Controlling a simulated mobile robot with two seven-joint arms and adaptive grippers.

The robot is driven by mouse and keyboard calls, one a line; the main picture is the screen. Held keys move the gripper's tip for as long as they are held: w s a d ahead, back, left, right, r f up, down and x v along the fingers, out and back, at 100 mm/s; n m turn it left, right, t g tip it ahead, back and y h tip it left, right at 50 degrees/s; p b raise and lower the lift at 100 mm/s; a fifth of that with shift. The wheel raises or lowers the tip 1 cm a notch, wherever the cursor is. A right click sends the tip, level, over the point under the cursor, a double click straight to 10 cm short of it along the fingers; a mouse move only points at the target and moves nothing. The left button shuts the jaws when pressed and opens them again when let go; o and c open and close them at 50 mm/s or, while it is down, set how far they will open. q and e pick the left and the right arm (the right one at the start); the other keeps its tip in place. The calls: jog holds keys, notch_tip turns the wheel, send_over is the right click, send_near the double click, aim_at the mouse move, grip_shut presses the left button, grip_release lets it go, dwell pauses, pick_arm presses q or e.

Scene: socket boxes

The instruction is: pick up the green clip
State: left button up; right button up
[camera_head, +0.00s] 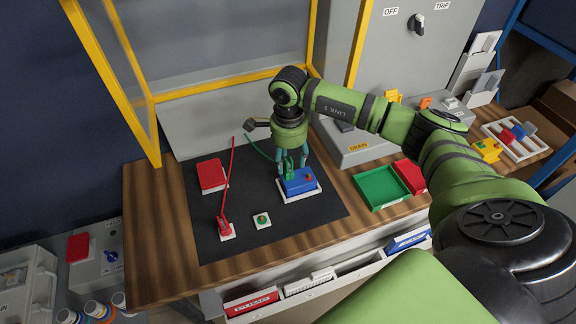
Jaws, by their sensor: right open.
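The green clip (289,167) stands at the blue box (300,184), near its back left part, with a green lead running from it up to the left. My right gripper (292,168) points down over the blue box from above. Its fingers are apart, one on each side of the green clip. Whether they touch the clip I cannot tell. My left gripper is not in view.
A red box (212,176) and a small white plate with a green knob (262,221) are also there. A green tray (380,187) lies right of the mat. Yellow frame posts rise behind.

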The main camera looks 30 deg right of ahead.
aim_at(287, 167)
jog(key=f, duration=0.1)
jog(key=f+p, duration=0.1)
jog(key=f, duration=0.1)
jog(key=shift+w+f+p, duration=0.3)
jog(key=shift+f+p, duration=0.05)
jog(key=shift+p, duration=0.05)
jog(key=shift+f, duration=0.5)
jog(key=c, duration=1.1)
jog(key=shift+o, duration=0.2)
notch_tip(287, 167, up, 9)
jog(key=b, duration=0.3)
jog(key=shift+r, duration=0.55)
